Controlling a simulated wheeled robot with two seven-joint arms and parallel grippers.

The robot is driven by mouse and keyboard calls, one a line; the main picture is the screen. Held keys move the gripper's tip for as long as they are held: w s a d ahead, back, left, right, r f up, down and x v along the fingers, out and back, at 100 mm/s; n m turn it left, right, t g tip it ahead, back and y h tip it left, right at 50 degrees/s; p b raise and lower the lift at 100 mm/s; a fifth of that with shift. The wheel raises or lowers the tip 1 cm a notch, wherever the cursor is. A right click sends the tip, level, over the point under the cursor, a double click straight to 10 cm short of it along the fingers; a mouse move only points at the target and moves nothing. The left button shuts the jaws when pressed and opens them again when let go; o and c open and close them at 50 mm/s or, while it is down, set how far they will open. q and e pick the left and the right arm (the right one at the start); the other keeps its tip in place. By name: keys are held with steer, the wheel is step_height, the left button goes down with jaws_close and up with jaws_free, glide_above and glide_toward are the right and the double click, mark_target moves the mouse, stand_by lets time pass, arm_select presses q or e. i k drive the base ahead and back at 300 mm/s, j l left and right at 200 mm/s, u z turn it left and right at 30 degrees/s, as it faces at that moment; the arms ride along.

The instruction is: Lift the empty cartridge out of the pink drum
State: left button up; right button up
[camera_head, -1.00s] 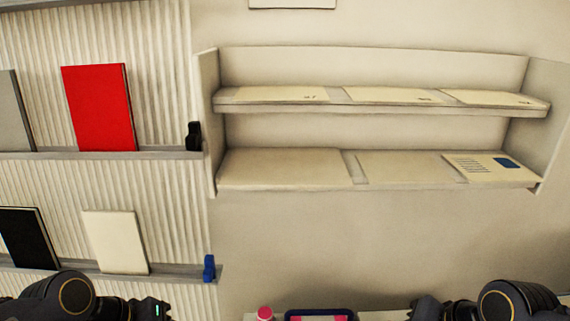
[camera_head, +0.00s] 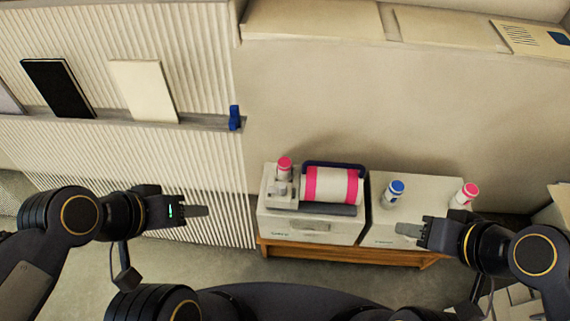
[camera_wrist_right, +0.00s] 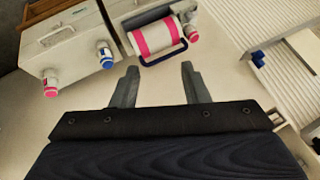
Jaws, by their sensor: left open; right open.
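The pink drum (camera_head: 332,185), white with pink bands and a dark blue handle, lies on a white machine at the middle of the head view. A pink-capped cartridge (camera_head: 284,168) stands upright at the drum's left end; whether it is empty I cannot tell. The drum also shows in the right wrist view (camera_wrist_right: 156,38). My left gripper (camera_head: 205,211) is open and empty, left of the machine. My right gripper (camera_head: 398,229) is open and empty, in front of the neighbouring white box; its two fingers show apart in the right wrist view (camera_wrist_right: 157,85).
The white box (camera_head: 415,215) right of the drum carries a blue-capped bottle (camera_head: 396,192) and a pink-capped bottle (camera_head: 467,194). Both units stand on a wooden bench (camera_head: 345,254). A ribbed wall with books is at the left, and a shelf (camera_head: 310,20) hangs above.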

mark_target(284, 172)
steer(key=i+j+u, duration=0.1)
steer(key=u, duration=0.25)
steer(key=i+u, duration=0.2)
steer(key=u, duration=0.15)
steer(key=i+u, duration=0.15)
steer(key=u, duration=0.2)
